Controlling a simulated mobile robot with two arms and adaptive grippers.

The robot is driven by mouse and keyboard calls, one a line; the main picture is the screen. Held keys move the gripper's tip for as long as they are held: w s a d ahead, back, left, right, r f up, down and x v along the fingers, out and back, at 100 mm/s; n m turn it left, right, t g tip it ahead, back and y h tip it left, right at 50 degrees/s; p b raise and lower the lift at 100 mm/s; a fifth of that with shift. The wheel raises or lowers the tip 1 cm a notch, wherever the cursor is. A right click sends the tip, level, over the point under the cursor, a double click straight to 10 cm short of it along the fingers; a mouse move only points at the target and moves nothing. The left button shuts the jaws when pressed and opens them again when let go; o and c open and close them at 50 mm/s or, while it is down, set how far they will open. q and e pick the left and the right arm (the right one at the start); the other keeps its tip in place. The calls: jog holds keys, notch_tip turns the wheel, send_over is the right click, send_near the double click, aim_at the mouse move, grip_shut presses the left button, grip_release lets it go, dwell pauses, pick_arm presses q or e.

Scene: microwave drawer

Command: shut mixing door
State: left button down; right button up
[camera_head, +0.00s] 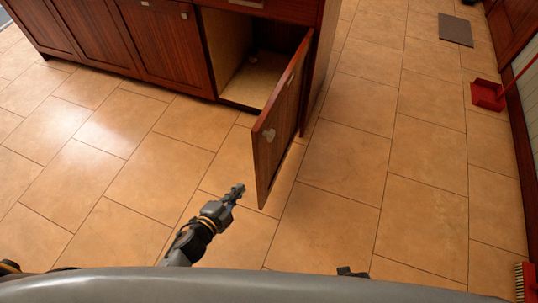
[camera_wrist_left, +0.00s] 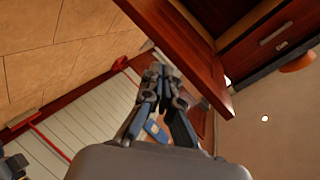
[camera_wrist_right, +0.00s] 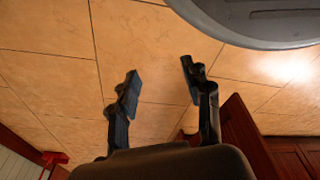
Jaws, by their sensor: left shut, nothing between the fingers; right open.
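The left gripper also shows shut in the left wrist view (camera_wrist_left: 160,72), close to a brown wooden panel. My right gripper (camera_wrist_right: 158,76) is open and empty over floor tiles in the right wrist view.
The closed cabinet doors (camera_head: 160,40) run on to the left. A red dustpan (camera_head: 488,95), a grey mat (camera_head: 455,29) and a red brush (camera_head: 525,284) lie at the right.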

pick_arm(q)
jog(key=d+r+m+t+h+b, duration=0.1)
jog(key=d+r+m+h+b, duration=0.35)
jog(key=r, duration=0.75)
jog(key=w+d+m+p, duration=0.1)
jog(key=w+d+m, duration=0.2)
jog(key=w, duration=0.6)
jog(key=shift+d+t+p, duration=0.3)
jog(key=shift+d+p, duration=0.05)
jog(key=shift+d, duration=0.55)
pick_arm(e)
jog(key=w, duration=0.4)
jog(key=shift+a+r, duration=0.2)
jog(key=shift+r, duration=0.1)
pick_arm(q)
jog(key=shift+w+h, duration=0.1)
jog(key=shift+h, duration=0.15)
jog(key=shift+a, duration=0.1)
pick_arm(e)
jog(key=shift+s, duration=0.1)
